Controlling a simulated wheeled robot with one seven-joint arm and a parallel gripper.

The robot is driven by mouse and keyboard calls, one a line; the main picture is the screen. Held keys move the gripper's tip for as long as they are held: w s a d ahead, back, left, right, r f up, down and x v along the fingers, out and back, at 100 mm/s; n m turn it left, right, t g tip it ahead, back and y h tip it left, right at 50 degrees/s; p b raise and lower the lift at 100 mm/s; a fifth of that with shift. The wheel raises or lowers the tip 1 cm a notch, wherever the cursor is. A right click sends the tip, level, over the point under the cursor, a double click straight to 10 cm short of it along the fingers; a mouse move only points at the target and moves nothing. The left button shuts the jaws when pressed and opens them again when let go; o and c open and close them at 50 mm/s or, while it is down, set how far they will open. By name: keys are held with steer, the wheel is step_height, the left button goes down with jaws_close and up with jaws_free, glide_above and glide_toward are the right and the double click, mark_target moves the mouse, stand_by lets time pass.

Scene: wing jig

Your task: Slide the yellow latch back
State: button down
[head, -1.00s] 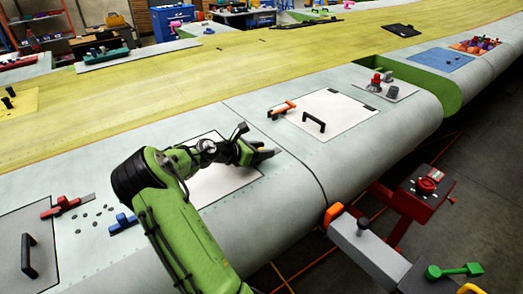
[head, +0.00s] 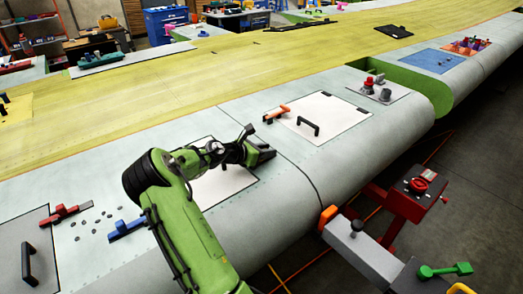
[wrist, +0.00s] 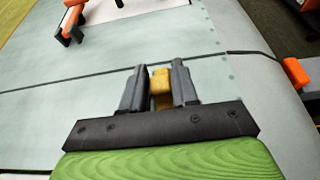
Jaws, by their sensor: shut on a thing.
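The yellow latch (wrist: 161,90) shows in the wrist view as a small upright yellow block between the two dark fingers. My gripper (wrist: 160,88) is shut on it, with the right finger against it and the left finger close beside it. In the head view my gripper (head: 264,154) is low over the wing at the right edge of a white panel (head: 218,187). The latch is hidden by the fingers there, and its base and track cannot be made out.
An orange latch (head: 277,114) and a black handle (head: 308,127) sit on the farther white panel. A blue latch (head: 127,228), a red latch (head: 65,213) and several loose fasteners lie at left. A red stand (head: 408,200) is beside the wing's front edge.

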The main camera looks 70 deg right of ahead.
steer(key=shift+s+d+r, duration=0.1)
steer(key=c, duration=0.9)
jaws_free()
steer(key=shift+d, duration=0.1)
steer(key=shift+c, duration=0.2)
steer(key=p+v, duration=0.1)
steer(key=v, duration=1.4)
steer(key=shift+w+a+r, duration=0.1)
steer(key=shift+w+a, duration=0.1)
steer(key=shift+a, duration=0.15)
